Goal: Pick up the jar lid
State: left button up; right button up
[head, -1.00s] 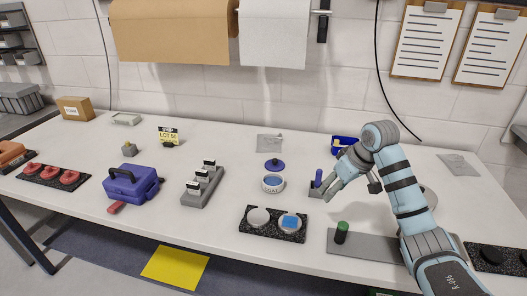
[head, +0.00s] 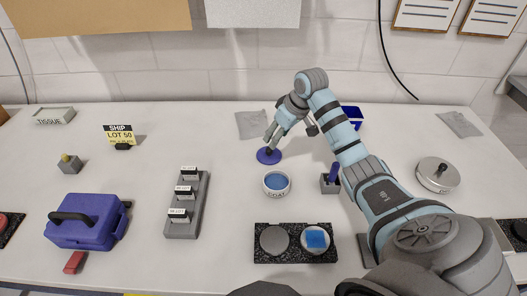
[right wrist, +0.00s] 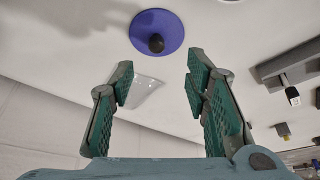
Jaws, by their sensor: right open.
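The jar lid (head: 262,157) is a blue-purple disc with a dark knob, lying flat on the white table behind the open white jar (head: 277,192). The jar has blue contents. My right gripper (head: 271,139) is just above the lid in the head view and partly overlaps it. In the right wrist view the lid (right wrist: 157,18) and its knob are beyond the open fingertips (right wrist: 160,74), with nothing between the fingers. My left gripper is not in view.
A grey block with a blue peg (head: 331,181) stands right of the jar. A black tray (head: 295,256) with two round dishes is in front. A grey rack (head: 185,218) with labelled pieces and a blue case (head: 88,221) are left. The table left of the lid is fairly clear.

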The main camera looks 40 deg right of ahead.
aim_at(269, 149)
jog(key=f, duration=0.3)
jog(key=shift+w+a+f, duration=0.1)
jog(key=shift+w+f, duration=0.15)
jog(key=shift+f, duration=0.05)
jog(key=w+f, duration=0.1)
jog(key=f, duration=0.1)
jog(key=w+f+b, duration=0.1)
jog(key=w+f, duration=0.1)
jog(key=shift+w+f+b, duration=0.3)
jog(key=shift+f, duration=0.1)
jog(key=shift+s+r, duration=0.2)
jog(key=shift+s, duration=0.1)
jog(key=shift+c, duration=0.6)
jog(key=shift+s, duration=0.1)
jog(key=c, duration=0.3)
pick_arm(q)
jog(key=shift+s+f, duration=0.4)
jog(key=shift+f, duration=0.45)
pick_arm(e)
grip_shut()
